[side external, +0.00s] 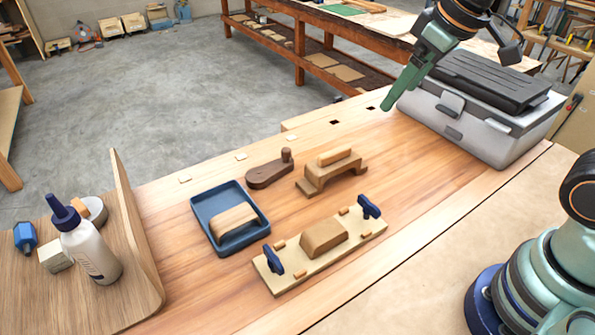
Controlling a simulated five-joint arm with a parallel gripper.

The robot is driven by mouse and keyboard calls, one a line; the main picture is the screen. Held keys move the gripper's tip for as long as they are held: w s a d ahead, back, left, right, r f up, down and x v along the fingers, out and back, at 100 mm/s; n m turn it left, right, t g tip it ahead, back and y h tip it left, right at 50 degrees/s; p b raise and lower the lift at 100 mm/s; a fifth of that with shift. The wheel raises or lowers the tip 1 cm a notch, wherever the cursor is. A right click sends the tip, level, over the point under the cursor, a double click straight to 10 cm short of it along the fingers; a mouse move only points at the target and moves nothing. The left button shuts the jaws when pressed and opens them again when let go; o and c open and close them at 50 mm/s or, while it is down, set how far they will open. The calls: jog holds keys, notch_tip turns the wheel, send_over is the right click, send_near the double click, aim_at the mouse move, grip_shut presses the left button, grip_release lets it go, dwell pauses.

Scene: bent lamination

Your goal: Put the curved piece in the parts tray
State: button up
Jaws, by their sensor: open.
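A pale wooden piece with a curved top (234,217) lies in the blue parts tray (254,246), and it looks like the curved piece. The tray sits on the bench, left of middle. My gripper (386,106) is open and empty, above the bench's far side by the grey case. It is well to the right of the tray and apart from it. I see its fingers nearly edge-on, so the gap between them is hidden. A wooden form (323,237) stands on a pale base board (299,267) with two dark blue clamps (272,260) (369,207).
A wooden caul with a handle (332,170) and a brown knobbed lever (268,173) stand behind the form. A grey case (483,115) fills the back right.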

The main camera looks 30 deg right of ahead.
jog(key=s+d+m, duration=0.1)
jog(key=s+d+f+m, duration=0.2)
jog(key=s, duration=0.1)
jog(key=shift+t, duration=0.4)
dwell(0.9)
